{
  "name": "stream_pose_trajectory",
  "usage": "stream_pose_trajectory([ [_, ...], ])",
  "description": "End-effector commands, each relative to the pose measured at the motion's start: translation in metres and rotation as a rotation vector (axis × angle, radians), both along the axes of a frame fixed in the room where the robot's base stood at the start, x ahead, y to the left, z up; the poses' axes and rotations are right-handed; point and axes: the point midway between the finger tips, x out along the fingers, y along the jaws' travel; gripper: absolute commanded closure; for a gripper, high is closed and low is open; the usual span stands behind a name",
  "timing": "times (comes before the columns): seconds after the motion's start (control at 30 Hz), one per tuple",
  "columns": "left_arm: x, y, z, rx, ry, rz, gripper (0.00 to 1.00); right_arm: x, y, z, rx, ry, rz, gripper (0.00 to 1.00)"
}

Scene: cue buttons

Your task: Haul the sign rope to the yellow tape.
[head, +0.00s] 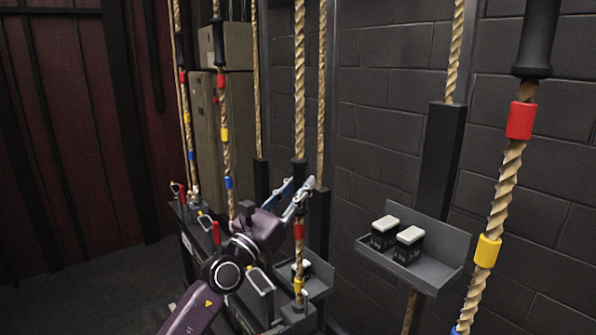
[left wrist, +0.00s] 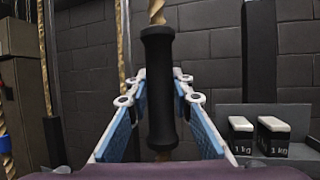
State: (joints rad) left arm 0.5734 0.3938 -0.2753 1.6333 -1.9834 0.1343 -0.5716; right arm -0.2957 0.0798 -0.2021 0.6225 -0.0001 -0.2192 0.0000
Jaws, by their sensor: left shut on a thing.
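My left gripper (head: 300,184) is shut on the black grip (head: 299,170) of a twisted tan rope (head: 299,80). In the left wrist view the black grip (left wrist: 158,90) stands upright between the blue finger pads. On this rope, red tape (head: 299,230) sits below the gripper and yellow tape (head: 298,285) lower down, just above the rail. No label shows that names this rope as the sign rope. My right gripper is out of view.
A near rope at right carries a black grip (head: 538,40), red tape (head: 521,120) and yellow tape (head: 487,250). More taped ropes (head: 224,150) hang at left. A grey tray (head: 430,268) holds two black weights (head: 409,246) right of the gripper.

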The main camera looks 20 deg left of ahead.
Motion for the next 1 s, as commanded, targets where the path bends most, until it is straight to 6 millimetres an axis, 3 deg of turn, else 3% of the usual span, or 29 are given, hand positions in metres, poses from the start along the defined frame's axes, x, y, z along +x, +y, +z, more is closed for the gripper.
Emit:
stream_pose_trajectory([
  [0.47, -0.0021, 0.0006, -0.0075, 0.001, -0.001, 0.003, 1.00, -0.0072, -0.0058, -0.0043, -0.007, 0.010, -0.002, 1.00],
  [0.5, -0.0021, 0.0007, -0.0074, 0.001, -0.001, 0.003, 0.79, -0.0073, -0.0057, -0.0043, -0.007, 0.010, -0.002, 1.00],
  [0.67, -0.0021, 0.0007, -0.0071, 0.001, -0.001, 0.002, 0.61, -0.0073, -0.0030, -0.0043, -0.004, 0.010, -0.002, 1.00],
  [1.0, -0.0042, 0.0015, -0.0084, 0.001, -0.001, 0.002, 0.61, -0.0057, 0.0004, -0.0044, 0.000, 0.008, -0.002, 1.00],
])
